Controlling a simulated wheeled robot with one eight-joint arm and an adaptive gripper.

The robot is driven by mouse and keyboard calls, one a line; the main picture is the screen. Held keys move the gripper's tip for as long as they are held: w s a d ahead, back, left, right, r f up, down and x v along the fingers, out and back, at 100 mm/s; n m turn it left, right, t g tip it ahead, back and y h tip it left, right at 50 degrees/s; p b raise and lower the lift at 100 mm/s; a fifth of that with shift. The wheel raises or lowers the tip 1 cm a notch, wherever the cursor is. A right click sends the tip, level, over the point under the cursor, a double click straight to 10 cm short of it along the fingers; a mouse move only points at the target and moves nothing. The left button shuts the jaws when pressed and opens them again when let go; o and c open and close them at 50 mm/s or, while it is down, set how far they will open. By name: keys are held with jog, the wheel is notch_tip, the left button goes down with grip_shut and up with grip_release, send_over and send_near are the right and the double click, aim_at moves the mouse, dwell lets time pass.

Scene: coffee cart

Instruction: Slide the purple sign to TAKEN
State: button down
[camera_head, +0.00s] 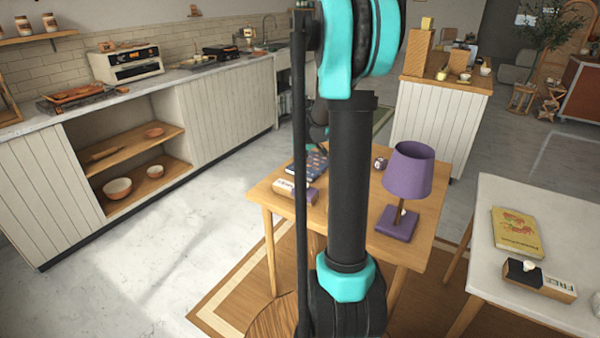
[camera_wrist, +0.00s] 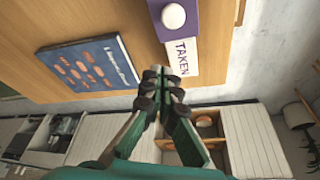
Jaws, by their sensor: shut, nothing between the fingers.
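The purple sign lies on the wooden table, with a purple slider (camera_wrist: 190,22) carrying a round white knob (camera_wrist: 173,17) and a white face reading TAKEN (camera_wrist: 182,57) uncovered beside it. In the head view the sign (camera_head: 290,188) is partly hidden by my arm. My gripper (camera_wrist: 162,74) is shut and empty. In the wrist view its fingertips appear beside the TAKEN end, away from the knob; I cannot tell whether they touch the sign. In the head view my arm hides the fingertips.
A dark blue book (camera_wrist: 88,65) lies near the sign. A white table (camera_head: 490,195) at right holds a yellow book (camera_head: 517,232) and a black sign (camera_head: 522,272).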

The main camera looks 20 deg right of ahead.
jog(key=v, duration=0.6)
jog(key=shift+r, duration=0.2)
jog(key=shift+s, duration=0.1)
jog(key=s+a+f+m, duration=0.1)
jog(key=s+a+f, duration=0.2)
jog(key=s, duration=0.6)
jog(key=s+a+f+m, duration=0.1)
jog(key=s+a+f, duration=0.3)
jog(key=s, duration=0.5)
jog(key=s+a+f+h, duration=0.1)
jog(key=s+a+f, duration=0.2)
jog(key=s, duration=0.7)
jog(key=shift+a+f+m, duration=0.35)
jog(key=shift+f+m, duration=0.05)
jog(key=shift+f, duration=0.1)
